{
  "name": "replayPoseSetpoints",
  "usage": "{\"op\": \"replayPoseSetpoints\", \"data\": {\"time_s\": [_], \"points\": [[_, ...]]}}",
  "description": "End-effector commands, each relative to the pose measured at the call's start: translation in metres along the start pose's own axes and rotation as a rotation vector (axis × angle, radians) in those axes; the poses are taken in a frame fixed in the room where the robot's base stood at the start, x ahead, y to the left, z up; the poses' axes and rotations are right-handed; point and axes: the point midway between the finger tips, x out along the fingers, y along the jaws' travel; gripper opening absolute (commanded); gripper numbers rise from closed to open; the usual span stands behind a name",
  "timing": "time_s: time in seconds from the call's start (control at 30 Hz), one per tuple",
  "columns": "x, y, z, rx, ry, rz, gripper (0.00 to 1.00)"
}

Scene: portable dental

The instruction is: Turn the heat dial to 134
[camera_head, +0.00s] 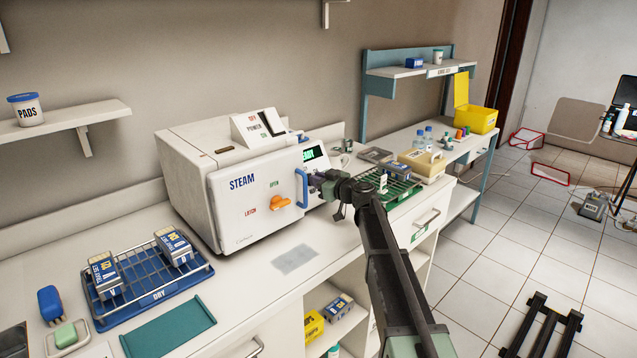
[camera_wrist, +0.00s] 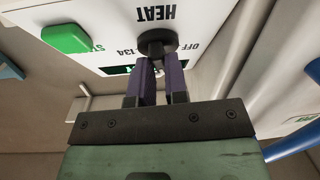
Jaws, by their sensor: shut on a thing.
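The steam sterilizer (camera_head: 255,194) is a white box on the counter, with a blue door handle (camera_head: 302,188) and an orange latch (camera_head: 279,203). In the wrist view its control panel (camera_wrist: 105,30) appears upside down, with the word HEAT and the marks OFF and 134. The dark round heat dial (camera_wrist: 158,41) sits below the word HEAT in the picture. My gripper (camera_wrist: 160,62) is shut on the dial, one purple finger on each side. In the head view my gripper (camera_head: 318,180) is at the panel right of the door handle and hides the dial. The dial's pointer cannot be made out.
A green start button (camera_wrist: 66,38) and a partly hidden display (camera_wrist: 118,70) are near my fingers. The blue handle also shows in the wrist view (camera_wrist: 292,142). A green rack (camera_head: 398,190) stands right of the sterilizer, and a blue tray (camera_head: 150,285) with packs lies left.

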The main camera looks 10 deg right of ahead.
Motion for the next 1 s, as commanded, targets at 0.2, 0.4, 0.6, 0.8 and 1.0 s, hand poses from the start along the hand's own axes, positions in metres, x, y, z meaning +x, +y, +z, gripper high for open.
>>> {"op": "replayPoseSetpoints", "data": {"time_s": [0.2, 0.4, 0.6, 0.8, 1.0], "points": [[-0.0004, -0.0021, -0.0011, 0.182, 0.001, 0.094, 0.00], [-0.0002, -0.0030, -0.0022, 0.349, 0.001, 0.180, 0.00], [0.0006, -0.0041, -0.0033, 0.502, 0.002, 0.258, 0.00], [0.0008, -0.0042, -0.0033, 0.620, 0.002, 0.318, 0.00], [0.0012, -0.0048, -0.0028, 0.693, 0.003, 0.354, 0.00]]}}
